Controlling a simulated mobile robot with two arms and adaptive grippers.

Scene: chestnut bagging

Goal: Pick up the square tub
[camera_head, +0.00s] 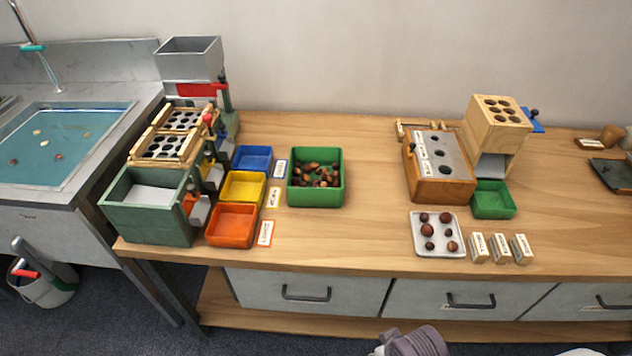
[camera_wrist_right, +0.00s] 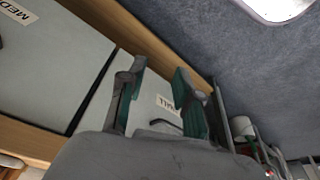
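Two green tubs could be the square tub, and I cannot tell which is meant. A small green tub (camera_head: 493,201), apparently empty, stands at the foot of the wooden block with holes. A larger green tub (camera_head: 316,200) holding several chestnuts stands left of the middle of the table. My right gripper (camera_wrist_right: 160,70) is open and empty in the right wrist view, with the drawer fronts and floor behind it. A grey part of mine shows at the bottom edge of the head view, below the table. My left gripper is in neither view.
Blue (camera_head: 252,158), yellow (camera_head: 243,188) and orange (camera_head: 232,225) trays stand left of the larger tub. A white tray (camera_head: 418,247) of chestnuts and several labelled blocks (camera_head: 501,248) lie in front of the small tub.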

